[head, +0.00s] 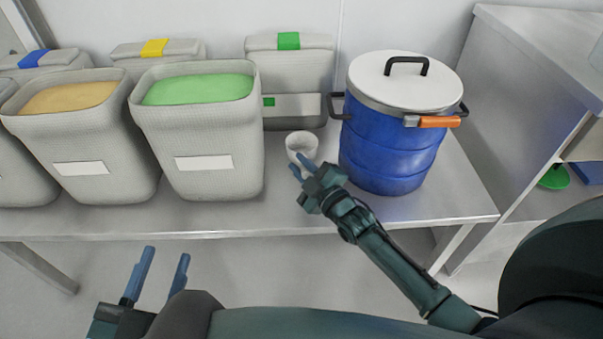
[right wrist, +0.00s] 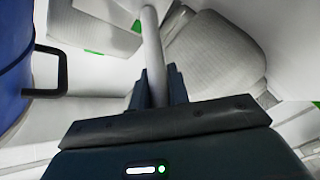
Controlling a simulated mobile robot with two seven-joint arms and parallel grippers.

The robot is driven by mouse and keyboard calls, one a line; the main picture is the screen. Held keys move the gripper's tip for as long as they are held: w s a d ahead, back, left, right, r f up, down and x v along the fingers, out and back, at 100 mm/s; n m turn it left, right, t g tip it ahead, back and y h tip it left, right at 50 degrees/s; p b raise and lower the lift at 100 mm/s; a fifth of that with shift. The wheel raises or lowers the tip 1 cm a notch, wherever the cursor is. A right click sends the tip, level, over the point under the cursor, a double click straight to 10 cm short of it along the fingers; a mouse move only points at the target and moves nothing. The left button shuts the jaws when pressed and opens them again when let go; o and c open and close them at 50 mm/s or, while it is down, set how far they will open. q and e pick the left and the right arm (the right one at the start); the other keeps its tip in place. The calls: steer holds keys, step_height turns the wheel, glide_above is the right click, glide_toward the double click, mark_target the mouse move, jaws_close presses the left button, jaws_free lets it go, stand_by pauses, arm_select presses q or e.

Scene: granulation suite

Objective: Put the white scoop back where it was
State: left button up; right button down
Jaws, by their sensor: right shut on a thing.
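The white scoop (head: 301,141) is in the middle of the head view, its round cup just beyond my right fingertips, between the green-filled bin and the blue drum. My right gripper (head: 298,164) is shut on its handle. In the right wrist view, the pale handle (right wrist: 153,55) stands between the two fingers (right wrist: 155,88). I cannot tell whether the cup touches the bench. My left gripper (head: 166,256) is open and empty in front of the bench, at the lower left.
A bin of green powder (head: 205,135) and one of tan powder (head: 85,140) stand left on the steel bench (head: 290,213). Lidded bins are behind. A blue drum (head: 385,150) with white lid (head: 405,80) stands right. A green scoop (head: 553,178) is on the shelf at far right.

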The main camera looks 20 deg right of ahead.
steer(key=shift+f, duration=0.7)
arm_select(q)
steer(key=shift+w, duration=0.1)
arm_select(e)
steer(key=shift+r, duration=0.1)
steer(key=c, duration=1.3)
jaws_free()
steer(key=shift+f, duration=0.2)
steer(key=shift+c, duration=0.2)
steer(key=shift+r, duration=0.15)
steer(key=shift+s+d, duration=0.1)
steer(key=shift+s, duration=0.1)
arm_select(q)
steer(key=a+n+g+y+p, duration=0.1)
steer(key=p, duration=0.2)
steer(key=shift+w+y, duration=0.1)
steer(key=shift+y, duration=0.2)
arm_select(e)
steer(key=v, duration=1.1)
steer(key=shift+s, duration=0.25)
